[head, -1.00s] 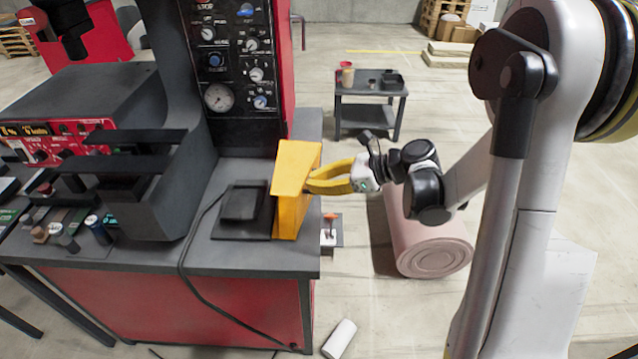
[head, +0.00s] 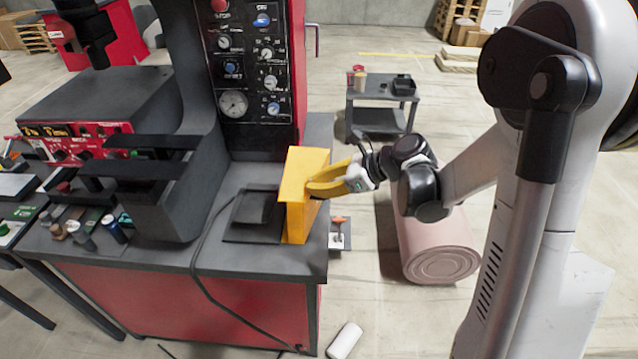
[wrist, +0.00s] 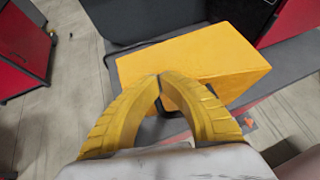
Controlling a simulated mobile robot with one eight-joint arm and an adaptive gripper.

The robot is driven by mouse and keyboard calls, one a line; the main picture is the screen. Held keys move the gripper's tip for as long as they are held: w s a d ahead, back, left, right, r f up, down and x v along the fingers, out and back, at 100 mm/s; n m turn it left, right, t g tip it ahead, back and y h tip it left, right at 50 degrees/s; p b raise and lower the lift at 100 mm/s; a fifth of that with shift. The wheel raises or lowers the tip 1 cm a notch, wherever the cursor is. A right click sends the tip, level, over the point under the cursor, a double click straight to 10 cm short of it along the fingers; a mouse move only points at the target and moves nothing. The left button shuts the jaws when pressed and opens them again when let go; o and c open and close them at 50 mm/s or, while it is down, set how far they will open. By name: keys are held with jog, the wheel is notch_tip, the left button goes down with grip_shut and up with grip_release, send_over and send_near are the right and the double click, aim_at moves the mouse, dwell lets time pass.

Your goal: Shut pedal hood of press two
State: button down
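The pedal hood (head: 306,172) is a yellow box-like cover. In the head view it stands raised on the dark table at the right side of the pedal (head: 256,208), which lies uncovered on a black plate. My gripper (head: 310,187) has yellow fingers and is at the hood's right side, with the tips at or against it. In the wrist view the fingertips (wrist: 159,78) meet each other in front of the yellow hood (wrist: 205,62). Nothing shows between them. Whether they touch the hood is hard to tell.
The press column with its gauge panel (head: 245,75) rises behind the pedal. A black cable (head: 205,235) runs over the table's front edge. A pink drum (head: 437,235) lies on the floor below my arm. A small cart (head: 380,105) stands behind.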

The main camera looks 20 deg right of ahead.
jog(key=shift+w+a+r, duration=0.1)
jog(key=shift+a+r, duration=0.2)
jog(key=shift+a, duration=0.05)
jog(key=w+a+f+g+h+p, duration=0.1)
jog(key=w+a+h, duration=0.1)
jog(key=a, duration=0.4)
jog(key=w+a+f+g+h+p, duration=0.1)
jog(key=w+a+h+p, duration=0.1)
jog(key=a+h, duration=0.2)
jog(key=w+a+f+n+g+h+p, duration=0.1)
jog(key=w+a+h, duration=0.1)
jog(key=a, duration=0.7)
jog(key=shift+w+a+h+p, duration=0.2)
jog(key=shift+a+h+p, duration=0.15)
jog(key=shift+h, duration=0.45)
jog(key=shift+r, duration=0.1)
